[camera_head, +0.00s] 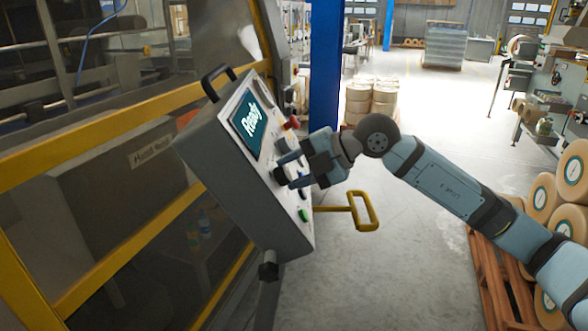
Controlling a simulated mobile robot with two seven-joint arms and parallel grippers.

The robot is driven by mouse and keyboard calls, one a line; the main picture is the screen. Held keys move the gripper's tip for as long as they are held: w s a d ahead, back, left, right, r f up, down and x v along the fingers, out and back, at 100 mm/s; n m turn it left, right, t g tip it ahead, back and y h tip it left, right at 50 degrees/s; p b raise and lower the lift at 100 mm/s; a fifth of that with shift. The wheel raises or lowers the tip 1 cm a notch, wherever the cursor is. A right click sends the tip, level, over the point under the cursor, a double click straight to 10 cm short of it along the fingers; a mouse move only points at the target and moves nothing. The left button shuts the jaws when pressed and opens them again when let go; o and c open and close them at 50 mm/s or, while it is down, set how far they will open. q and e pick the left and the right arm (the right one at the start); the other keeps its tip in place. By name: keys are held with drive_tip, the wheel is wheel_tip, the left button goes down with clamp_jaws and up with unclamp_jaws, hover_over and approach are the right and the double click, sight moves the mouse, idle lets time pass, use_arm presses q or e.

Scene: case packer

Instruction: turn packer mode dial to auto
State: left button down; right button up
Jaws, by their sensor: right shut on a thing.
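The packer's control box (225,172) stands tilted in the left middle of the head view, with its light panel facing right. A screen on it reads "Ready" (249,125). My right gripper (283,168) is at the panel below the screen, its fingers shut on a dark knob, the mode dial (280,175). The fingers partly hide the dial, and its pointer and labels cannot be read. A red button (292,123) sits higher on the panel and a green button (304,215) lower. My left gripper is not in view.
A yellow handle (365,211) juts out right of the box, below my right forearm. Yellow guard bars (95,137) and clear panels fill the left. A blue post (325,70) stands behind. Rolls on a wooden pallet (487,270) are at lower right. The floor between is clear.

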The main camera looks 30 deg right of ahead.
drive_tip(key=o, duration=0.9)
drive_tip(key=b+v, duration=0.3)
drive_tip(key=v, duration=1)
drive_tip(key=shift+s+d+r+b, duration=0.15)
drive_tip(key=shift+d+r+b, duration=0.1)
drive_tip(key=shift+d+b, duration=0.1)
drive_tip(key=shift+a, duration=0.1)
